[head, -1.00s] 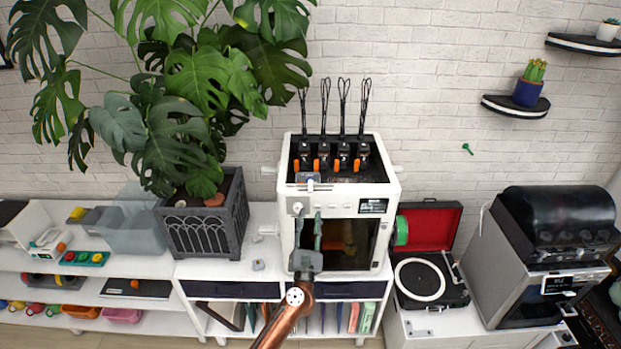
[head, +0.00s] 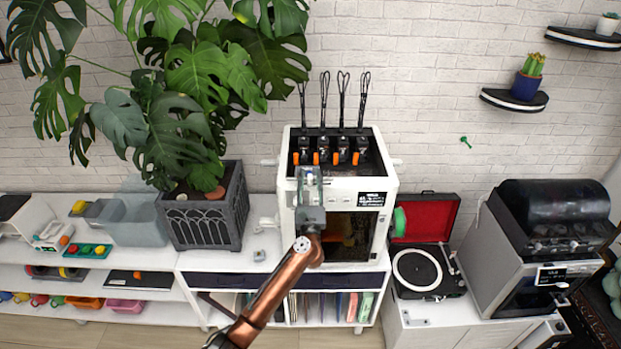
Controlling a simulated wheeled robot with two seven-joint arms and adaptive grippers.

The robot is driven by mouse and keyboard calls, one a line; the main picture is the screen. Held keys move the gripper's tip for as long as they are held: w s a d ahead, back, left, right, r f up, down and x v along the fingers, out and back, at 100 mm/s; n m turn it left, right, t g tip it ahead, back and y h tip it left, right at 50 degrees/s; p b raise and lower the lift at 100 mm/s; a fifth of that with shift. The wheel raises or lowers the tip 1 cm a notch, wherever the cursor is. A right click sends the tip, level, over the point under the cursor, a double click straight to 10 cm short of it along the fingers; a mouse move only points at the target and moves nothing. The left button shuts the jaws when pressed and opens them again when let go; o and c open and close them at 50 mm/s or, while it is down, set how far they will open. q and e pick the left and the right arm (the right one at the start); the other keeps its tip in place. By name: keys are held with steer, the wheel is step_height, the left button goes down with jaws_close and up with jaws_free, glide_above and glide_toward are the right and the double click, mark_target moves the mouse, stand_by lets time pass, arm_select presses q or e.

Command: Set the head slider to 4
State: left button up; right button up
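The white machine (head: 340,200) with several black tool heads along its top stands on the white shelf unit. A small display (head: 371,199) is on its front, with text too small to read. My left gripper (head: 309,175) is in front of the upper left of this front, fingers pointing up and away. Its fingers look apart, and I see nothing clearly held. It covers the place of the grey head slider, so the slider's setting and any contact are hidden. My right gripper is out of view.
A large plant in a dark planter (head: 208,218) stands close left of the machine, its leaves overhanging. An open red-lined record player (head: 424,270) and a grey machine (head: 510,262) are on the right.

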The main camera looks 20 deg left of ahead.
arm_select(q)
jaws_close()
stand_by(0.3)
stand_by(0.4)
